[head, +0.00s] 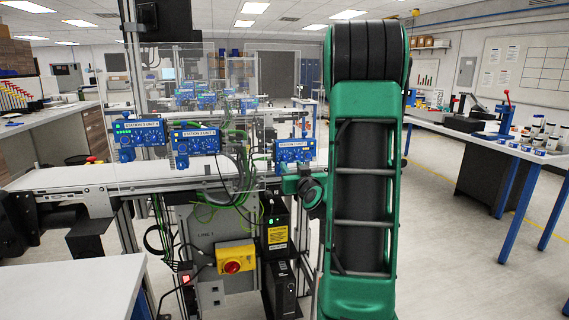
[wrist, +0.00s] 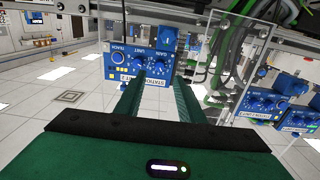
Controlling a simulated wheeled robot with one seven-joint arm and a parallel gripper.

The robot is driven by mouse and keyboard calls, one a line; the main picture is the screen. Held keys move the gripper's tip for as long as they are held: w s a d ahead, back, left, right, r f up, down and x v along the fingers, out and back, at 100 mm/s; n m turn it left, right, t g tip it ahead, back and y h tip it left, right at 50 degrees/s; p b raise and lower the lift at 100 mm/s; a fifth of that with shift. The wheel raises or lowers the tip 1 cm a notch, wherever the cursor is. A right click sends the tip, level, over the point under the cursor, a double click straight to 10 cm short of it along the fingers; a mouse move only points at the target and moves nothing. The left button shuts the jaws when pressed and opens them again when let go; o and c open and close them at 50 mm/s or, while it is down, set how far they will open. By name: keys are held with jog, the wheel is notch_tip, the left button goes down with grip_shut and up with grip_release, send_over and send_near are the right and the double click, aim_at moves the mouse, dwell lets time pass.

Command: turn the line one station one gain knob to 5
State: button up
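A blue control box (wrist: 134,66) is ahead of my gripper in the wrist view, appearing upside down. Its STATION label is partly covered, so the full number cannot be read. The gain knob (wrist: 159,70) is on its right part, beneath the word GAIN; its exact setting is too small to read. My gripper (wrist: 158,82) is open and empty, its two green fingers apart and pointing at the box, with the gain knob showing just beyond the tips. I cannot tell whether they touch. In the head view, a blue box (head: 294,150) stands beside my arm; my fingertips are hidden there.
Other blue boxes (head: 195,140) (head: 138,133) hang along the conveyor (head: 70,180), with clear panels (head: 225,75) and loose cables near them. More boxes (wrist: 262,103) are at the wrist view's right. A yellow switch box (head: 235,257) sits below. Open floor lies at the right.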

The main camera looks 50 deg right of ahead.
aim_at(285, 158)
jog(key=x, duration=0.8)
jog(key=shift+a, duration=0.1)
jog(key=shift+s, duration=0.1)
grip_shut()
